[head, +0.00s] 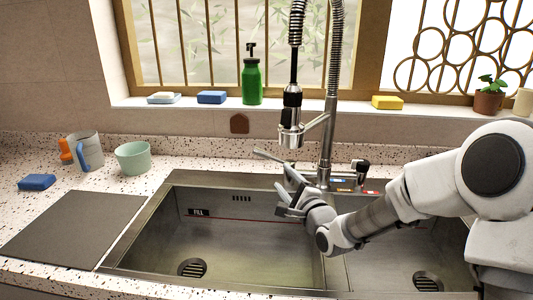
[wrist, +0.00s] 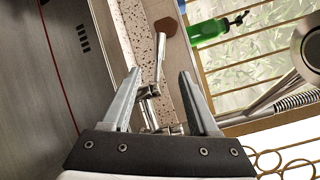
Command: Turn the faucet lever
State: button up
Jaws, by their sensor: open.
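The faucet lever (head: 267,155) is a thin metal bar that sticks out to the left from the base of the tall spring faucet (head: 327,125). In the wrist view the lever (wrist: 160,45) runs up between the fingertips, with its chrome joint (wrist: 150,92) lower down between the fingers. My gripper (head: 281,190) is open over the back of the sink, just in front of and below the lever. The wrist view shows both fingers of my gripper (wrist: 160,72) apart, one on either side of the lever's line. I cannot tell whether either finger touches it.
The double sink (head: 235,245) lies below, with a dark board (head: 75,228) at its left. A green bottle (head: 252,82) is on the sill. A dark knob (head: 362,166) is right of the faucet.

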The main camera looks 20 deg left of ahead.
aim_at(263, 155)
jog(key=b+x, duration=0.1)
jog(key=x, duration=1.6)
jog(key=shift+s+a, duration=0.1)
jog(key=shift+c, duration=0.2)
grip_shut()
dwell(0.9)
